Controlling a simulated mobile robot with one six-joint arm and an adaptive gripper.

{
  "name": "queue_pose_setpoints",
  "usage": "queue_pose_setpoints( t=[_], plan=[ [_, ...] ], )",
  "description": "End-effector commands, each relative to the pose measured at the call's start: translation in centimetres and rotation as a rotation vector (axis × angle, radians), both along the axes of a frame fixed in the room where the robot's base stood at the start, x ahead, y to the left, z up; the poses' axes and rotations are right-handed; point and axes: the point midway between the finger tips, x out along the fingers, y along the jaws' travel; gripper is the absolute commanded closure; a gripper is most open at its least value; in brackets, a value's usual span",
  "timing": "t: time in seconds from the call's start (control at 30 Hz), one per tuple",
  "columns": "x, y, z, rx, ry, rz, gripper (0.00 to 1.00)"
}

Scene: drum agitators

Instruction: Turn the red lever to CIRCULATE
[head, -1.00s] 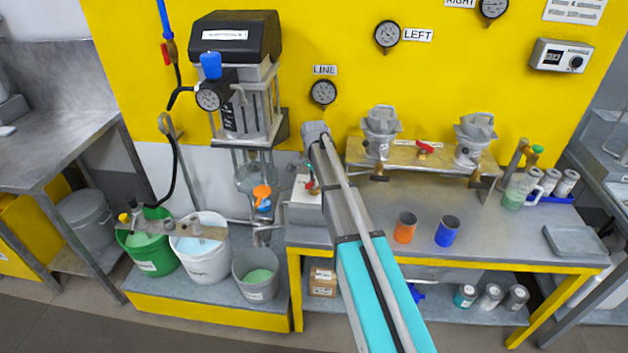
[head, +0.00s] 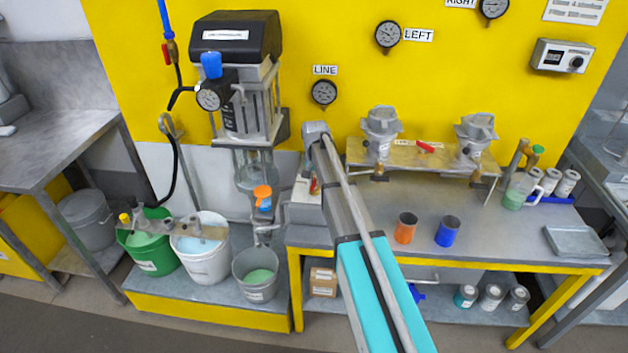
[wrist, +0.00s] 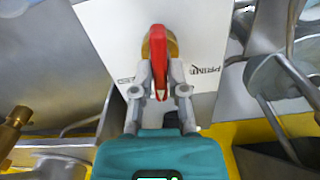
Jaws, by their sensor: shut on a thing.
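The red lever (wrist: 159,62) stands upright in the wrist view, in front of a brass-coloured round part and a white plate (wrist: 104,22). My gripper (wrist: 161,88) has its two grey fingers closed on either side of the lever's lower part. Upside-down lettering like PRIME shows right of the lever; partly hidden letters show on its left. I cannot read CIRCULATE anywhere. In the head view a small piece of the red lever (head: 314,186) shows at the white box beside my arm, which hides most of it.
A clear pump vessel with an orange-topped fitting (head: 262,192) stands left of the lever. Buckets, including a white one (head: 204,262), stand below. An orange cup (head: 405,229) and a blue cup (head: 448,231) stand on the bench. Another red handle (head: 425,147) sits between two grey pots.

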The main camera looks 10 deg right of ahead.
Motion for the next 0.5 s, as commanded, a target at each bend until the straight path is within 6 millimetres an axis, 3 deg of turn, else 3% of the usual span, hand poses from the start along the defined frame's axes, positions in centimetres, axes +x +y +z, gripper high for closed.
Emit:
queue_pose_setpoints(
  t=[0.5],
  plan=[
    [0.19, 0.02, 0.01, 0.002, -0.003, 0.125, 1.00]
  ],
)
